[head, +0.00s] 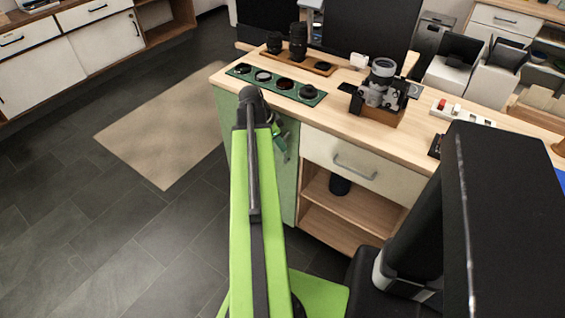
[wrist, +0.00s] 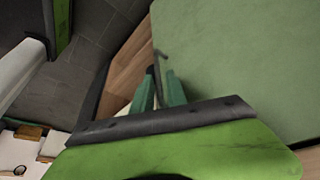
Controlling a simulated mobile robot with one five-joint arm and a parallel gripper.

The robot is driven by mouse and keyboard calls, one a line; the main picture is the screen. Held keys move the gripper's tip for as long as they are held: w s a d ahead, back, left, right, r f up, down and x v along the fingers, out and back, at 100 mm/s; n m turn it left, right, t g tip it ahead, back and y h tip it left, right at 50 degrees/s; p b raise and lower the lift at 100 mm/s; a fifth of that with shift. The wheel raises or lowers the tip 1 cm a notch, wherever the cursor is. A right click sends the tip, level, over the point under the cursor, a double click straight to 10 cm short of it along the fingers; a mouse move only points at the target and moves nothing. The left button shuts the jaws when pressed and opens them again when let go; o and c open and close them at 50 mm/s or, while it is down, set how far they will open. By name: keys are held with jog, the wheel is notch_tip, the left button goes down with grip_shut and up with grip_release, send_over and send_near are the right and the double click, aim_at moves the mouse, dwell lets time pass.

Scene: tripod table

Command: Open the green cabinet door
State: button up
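The green cabinet door (head: 287,190) is on the front of the wooden-topped counter, left of the white drawer. My arm covers part of it in the head view. Its flat green face (wrist: 240,60) fills the upper right of the wrist view. My gripper (head: 281,145), with teal fingers, is close to the door's upper part. In the wrist view my gripper (wrist: 159,75) is at the door's left edge, with a thin dark handle (wrist: 157,60) at its fingertips. I cannot tell whether the fingers are clamped on it or whether the door is ajar.
A green tray of lens parts (head: 300,93), a wooden tray (head: 320,65) with lenses and a camera (head: 381,88) stand on the countertop. The white drawer (head: 352,163) and open shelves are right of the door. Dark floor with a beige mat (head: 165,125) is clear at left.

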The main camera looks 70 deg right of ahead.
jog(key=b+x, duration=0.2)
jog(key=x, duration=0.1)
jog(key=shift+f, duration=0.3)
jog(key=shift+c, duration=0.4)
jog(key=shift+r, duration=0.1)
grip_shut()
jog(key=shift+d, duration=0.15)
dwell(0.5)
